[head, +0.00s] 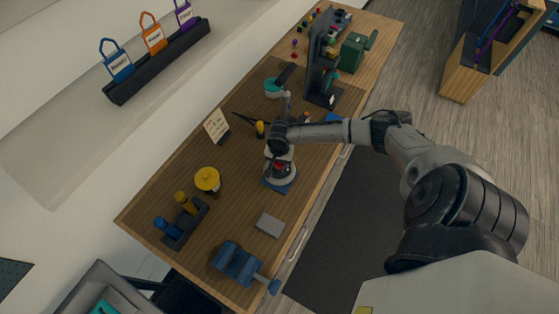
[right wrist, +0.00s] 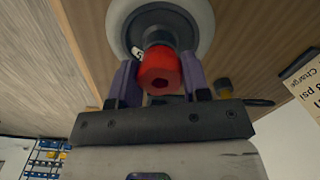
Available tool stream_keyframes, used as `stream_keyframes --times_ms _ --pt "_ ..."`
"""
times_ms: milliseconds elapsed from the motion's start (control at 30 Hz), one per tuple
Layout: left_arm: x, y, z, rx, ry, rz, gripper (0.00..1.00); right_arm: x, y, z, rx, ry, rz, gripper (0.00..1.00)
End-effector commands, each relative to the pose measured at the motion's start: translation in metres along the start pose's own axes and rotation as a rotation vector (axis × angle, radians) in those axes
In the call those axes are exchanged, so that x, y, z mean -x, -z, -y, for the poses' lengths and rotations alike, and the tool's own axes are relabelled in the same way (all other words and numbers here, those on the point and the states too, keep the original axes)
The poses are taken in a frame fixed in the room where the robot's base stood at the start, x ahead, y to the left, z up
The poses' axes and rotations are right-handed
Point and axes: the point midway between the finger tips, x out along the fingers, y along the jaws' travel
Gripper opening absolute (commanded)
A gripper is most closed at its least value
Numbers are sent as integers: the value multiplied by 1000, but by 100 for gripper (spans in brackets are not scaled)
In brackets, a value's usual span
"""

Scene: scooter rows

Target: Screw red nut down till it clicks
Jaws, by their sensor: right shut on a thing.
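The red nut (right wrist: 159,70) has a dark hex hole in its end and sits on a dark shaft at the middle of a pale round wheel (right wrist: 205,18). In the head view the red nut (head: 279,167) shows small on the wheel (head: 281,179), which rests over a blue pad (head: 275,188) on the workbench. My right gripper (right wrist: 159,75) is shut on the red nut, with a purple finger on each side of it. In the head view my right gripper (head: 281,160) is above the wheel, and my arm partly hides it. My left gripper is not in view.
A blue vise (head: 238,262) and a grey block (head: 269,224) are near the bench's front. A dark upright stand (head: 318,60) is behind.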

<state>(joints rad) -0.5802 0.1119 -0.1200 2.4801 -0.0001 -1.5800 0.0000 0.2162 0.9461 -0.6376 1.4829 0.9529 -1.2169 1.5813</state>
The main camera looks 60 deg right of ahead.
Motion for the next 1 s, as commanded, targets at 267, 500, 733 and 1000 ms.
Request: stream_keyframes --times_ms 267,500,733,1000 --pt "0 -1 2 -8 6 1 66 -1 0 0 0 -1 0 63" --pt "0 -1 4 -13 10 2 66 -1 0 0 1 -1 0 73" --pt "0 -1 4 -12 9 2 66 8 0 0 2 -1 0 73" --pt "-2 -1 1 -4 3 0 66 56 0 0 3 1 -2 73"
